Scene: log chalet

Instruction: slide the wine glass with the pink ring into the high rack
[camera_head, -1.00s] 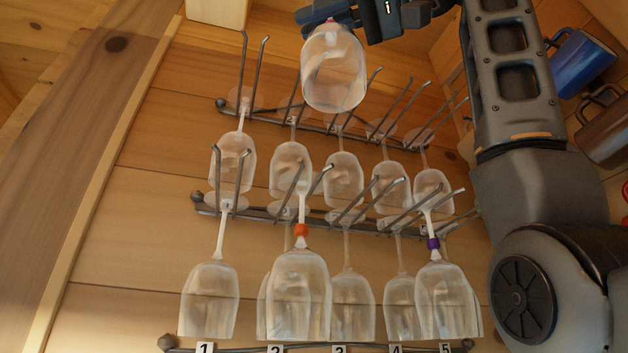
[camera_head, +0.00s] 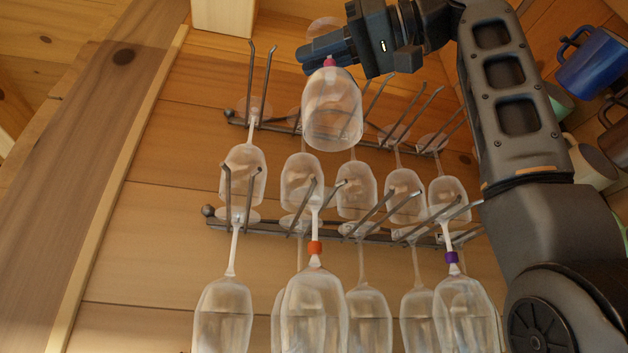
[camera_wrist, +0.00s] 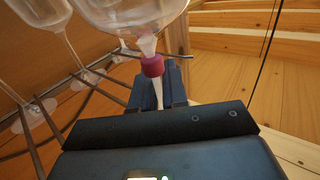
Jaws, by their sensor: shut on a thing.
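The wine glass with the pink ring (camera_head: 332,112) hangs upside down from my gripper (camera_head: 328,58), bowl downward, base above the fingers. My gripper is shut on its stem; in the wrist view the pink ring (camera_wrist: 152,66) sits on the stem just beyond the fingers (camera_wrist: 158,92). The high rack (camera_head: 290,127) is the upper row of metal prongs on the wood wall, with several glasses hanging in it. In the head view the held glass's bowl covers the middle of the high rack, so I cannot tell which slots there are free.
A lower rack (camera_head: 270,230) holds several glasses, among them one with an orange ring (camera_head: 314,247) and one with a purple ring (camera_head: 451,257). A blue mug (camera_head: 592,60) and other mugs hang at the right. A pale wooden block (camera_head: 222,16) is above the high rack.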

